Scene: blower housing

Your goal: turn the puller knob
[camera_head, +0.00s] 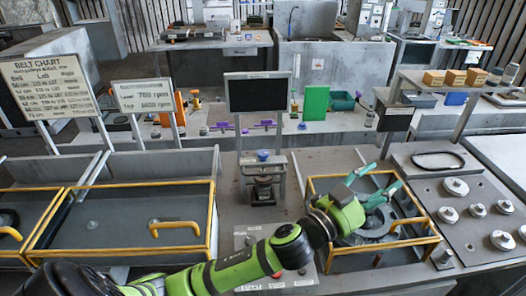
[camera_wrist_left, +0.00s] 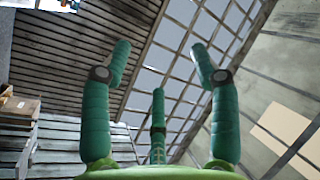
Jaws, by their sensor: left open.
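A small grey stand (camera_head: 263,188) with a blue knob (camera_head: 263,156) on top stands upright at the centre of the bench, below a dark screen. I cannot tell for sure whether this blue knob is the puller knob. My left gripper (camera_head: 374,182), with teal fingers, is to the right of it, over the yellow-framed bay. Its fingers are spread open and empty, and they cover part of a round grey part (camera_head: 372,222) in that bay. In the left wrist view the open fingers (camera_wrist_left: 158,65) point at wall and window panes. My right gripper is not in view.
Yellow frames (camera_head: 213,232) edge the bays at left and right. A panel with several grey knobs (camera_head: 456,187) and a black ring (camera_head: 438,160) lies at right. A dark screen (camera_head: 258,93) and two sign boards stand behind. Purple parts and a green block (camera_head: 315,103) sit further back.

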